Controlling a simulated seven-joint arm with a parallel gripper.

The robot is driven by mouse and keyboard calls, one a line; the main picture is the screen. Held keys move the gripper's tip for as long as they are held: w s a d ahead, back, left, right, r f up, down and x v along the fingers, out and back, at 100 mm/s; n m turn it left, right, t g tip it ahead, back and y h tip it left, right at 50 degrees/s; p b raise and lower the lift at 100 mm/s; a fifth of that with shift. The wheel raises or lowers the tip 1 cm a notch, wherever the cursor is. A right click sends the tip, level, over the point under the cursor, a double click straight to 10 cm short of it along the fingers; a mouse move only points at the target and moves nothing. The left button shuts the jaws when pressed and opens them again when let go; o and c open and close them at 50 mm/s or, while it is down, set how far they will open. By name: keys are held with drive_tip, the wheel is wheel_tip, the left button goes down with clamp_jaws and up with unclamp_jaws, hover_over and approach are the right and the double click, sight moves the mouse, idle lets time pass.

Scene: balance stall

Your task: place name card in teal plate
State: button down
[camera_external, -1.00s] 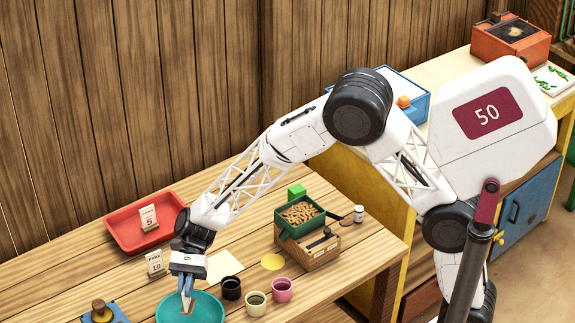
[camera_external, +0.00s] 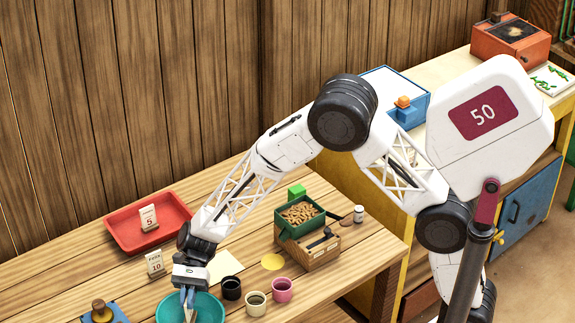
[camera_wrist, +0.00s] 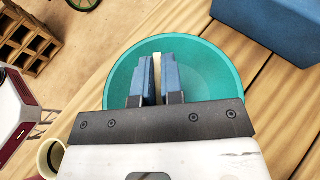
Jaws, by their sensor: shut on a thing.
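The teal plate (camera_external: 210,306) is a round, bowl-like dish at the front of the wooden table. It also shows in the wrist view (camera_wrist: 222,75), behind my fingers. My gripper (camera_external: 187,298) points down over the plate's left part. Its blue fingers (camera_wrist: 160,80) are shut on a thin cream piece, seen nearly edge-on, which looks like the name card (camera_wrist: 158,76). The fingers hide most of it, and no writing shows. I cannot tell whether its lower edge touches the plate.
A red tray (camera_external: 122,234) holds a card marked 5 (camera_external: 148,217). A card marked 10 (camera_external: 155,263) stands nearby. Dark (camera_external: 231,289), cream (camera_external: 255,304) and pink (camera_external: 282,290) cups stand right of the plate. A blue block with a knob (camera_external: 103,312) lies to its left.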

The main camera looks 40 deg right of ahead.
drive_tip(key=c, duration=1.2)
unclamp_jaws()
drive_tip(key=shift+o, duration=0.2)
drive_tip(key=shift+r, duration=3.55)
drive_tip(key=shift+d, duration=0.1)
